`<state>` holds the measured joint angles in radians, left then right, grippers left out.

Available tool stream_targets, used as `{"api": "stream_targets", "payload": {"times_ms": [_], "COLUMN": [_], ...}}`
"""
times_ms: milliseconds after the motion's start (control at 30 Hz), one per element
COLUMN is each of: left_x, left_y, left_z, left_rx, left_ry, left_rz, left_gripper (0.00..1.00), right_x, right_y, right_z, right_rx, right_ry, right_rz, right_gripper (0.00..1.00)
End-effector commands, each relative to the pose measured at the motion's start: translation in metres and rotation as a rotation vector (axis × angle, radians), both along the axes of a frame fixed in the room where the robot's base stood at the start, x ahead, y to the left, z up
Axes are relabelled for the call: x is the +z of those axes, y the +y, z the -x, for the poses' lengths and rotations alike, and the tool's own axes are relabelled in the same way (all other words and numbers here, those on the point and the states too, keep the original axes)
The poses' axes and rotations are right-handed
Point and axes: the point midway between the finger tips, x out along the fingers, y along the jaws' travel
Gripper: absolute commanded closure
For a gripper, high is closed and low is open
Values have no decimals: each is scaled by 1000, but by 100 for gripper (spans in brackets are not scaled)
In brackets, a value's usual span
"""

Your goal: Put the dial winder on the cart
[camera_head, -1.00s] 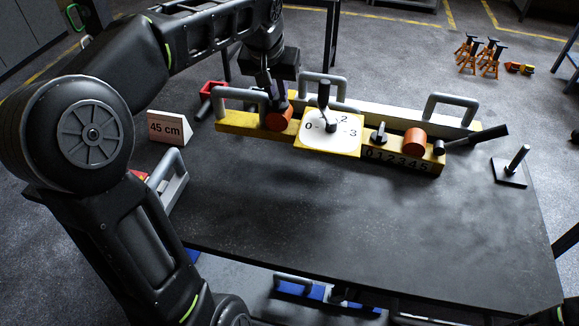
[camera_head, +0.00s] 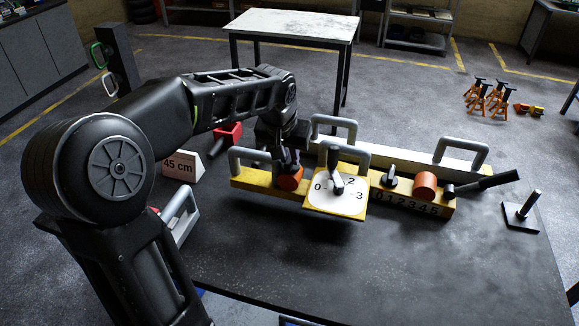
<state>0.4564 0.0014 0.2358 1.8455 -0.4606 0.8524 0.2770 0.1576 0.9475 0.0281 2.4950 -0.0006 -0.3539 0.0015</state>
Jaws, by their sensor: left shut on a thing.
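The dial winder appears to be the yellow bar (camera_head: 250,180) with grey handles, an orange knob (camera_head: 289,180) and a white dial plate (camera_head: 335,203) marked with numbers. It is over or on the dark worktop (camera_head: 400,265); whether it is raised cannot be told. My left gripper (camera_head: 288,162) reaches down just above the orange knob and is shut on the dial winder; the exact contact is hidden. A pale-topped table (camera_head: 290,25) stands beyond; I cannot tell whether it or the dark worktop is the cart. My right gripper is out of view.
A numbered yellow block (camera_head: 410,207) with another orange knob (camera_head: 424,186) sits right of the dial. A pale bar with handles (camera_head: 460,152) lies behind. A "45 cm" card (camera_head: 182,166) stands left, and a post on a plate (camera_head: 522,213) right. The worktop's front is mostly clear.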

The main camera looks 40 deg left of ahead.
Motion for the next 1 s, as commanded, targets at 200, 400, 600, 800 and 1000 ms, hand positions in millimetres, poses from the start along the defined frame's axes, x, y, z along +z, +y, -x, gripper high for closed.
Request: {"api": "stream_targets", "payload": {"times_ms": [200,400,600,800,1000], "left_x": [0,-23,-35,-35,-38], "left_y": [0,0,0,0,0], "left_z": [-1,-1,-1,-1,0], "left_rx": [1,2,0,0,1], "left_ry": [-6,-4,-7,-7,0], "left_rz": [-1,0,0,0,1], "left_gripper": [100,100,100,100,77], "right_x": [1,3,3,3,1], "right_y": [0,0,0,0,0], "right_z": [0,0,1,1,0], "right_rx": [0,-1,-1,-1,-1], "right_ry": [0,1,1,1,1], "right_rz": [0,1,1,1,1], "right_gripper": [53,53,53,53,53]}}
